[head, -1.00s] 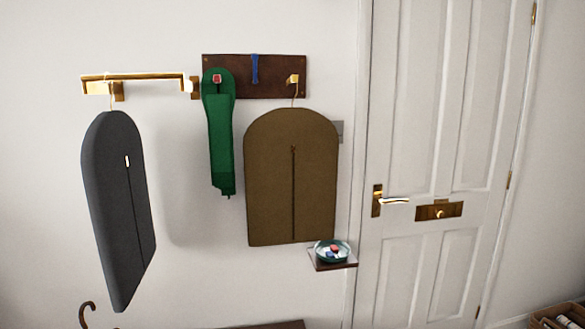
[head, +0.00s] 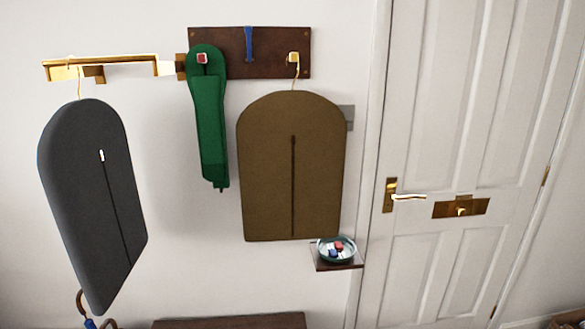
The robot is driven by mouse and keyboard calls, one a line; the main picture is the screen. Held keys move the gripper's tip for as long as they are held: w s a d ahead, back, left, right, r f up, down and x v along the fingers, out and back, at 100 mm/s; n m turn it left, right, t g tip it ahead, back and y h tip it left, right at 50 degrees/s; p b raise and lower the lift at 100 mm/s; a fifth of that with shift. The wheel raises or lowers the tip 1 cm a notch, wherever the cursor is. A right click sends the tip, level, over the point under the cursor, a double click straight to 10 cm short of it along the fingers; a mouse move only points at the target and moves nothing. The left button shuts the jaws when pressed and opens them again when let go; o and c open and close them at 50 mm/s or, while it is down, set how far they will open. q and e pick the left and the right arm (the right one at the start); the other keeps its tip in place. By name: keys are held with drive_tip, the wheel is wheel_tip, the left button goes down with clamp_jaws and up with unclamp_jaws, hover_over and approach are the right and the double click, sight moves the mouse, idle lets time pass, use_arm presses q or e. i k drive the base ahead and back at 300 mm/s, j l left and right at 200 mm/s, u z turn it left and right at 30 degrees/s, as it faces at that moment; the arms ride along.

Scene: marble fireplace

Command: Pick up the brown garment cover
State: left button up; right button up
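The brown garment cover (head: 265,165) hangs by a hanger hook (head: 295,80) from the right brass hook (head: 293,58) of a dark wooden board (head: 225,70). It is flat, with a rounded top and a dark slit down its front. It hangs close to the wall, between a green scarf-like item and the door. Neither of my grippers shows in the head view.
A grey garment cover (head: 75,170) hangs from a brass rail (head: 120,67) at left. The green item (head: 208,120) hangs beside the brown cover. A small shelf (head: 338,267) with a bowl (head: 322,252) sits by its lower right corner. The white door (head: 430,120) is at right.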

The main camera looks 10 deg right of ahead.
sight(291, 145)
drive_tip(key=i+l+u, duration=0.1)
drive_tip(key=i+l, duration=0.15)
drive_tip(key=i+l+u, duration=0.1)
drive_tip(key=l, duration=0.35)
drive_tip(key=i+l, duration=0.3)
drive_tip(key=i+l+u, duration=0.15)
drive_tip(key=l, duration=0.35)
drive_tip(key=i+l+u, duration=0.1)
drive_tip(key=i+l, duration=0.15)
drive_tip(key=l, duration=0.15)
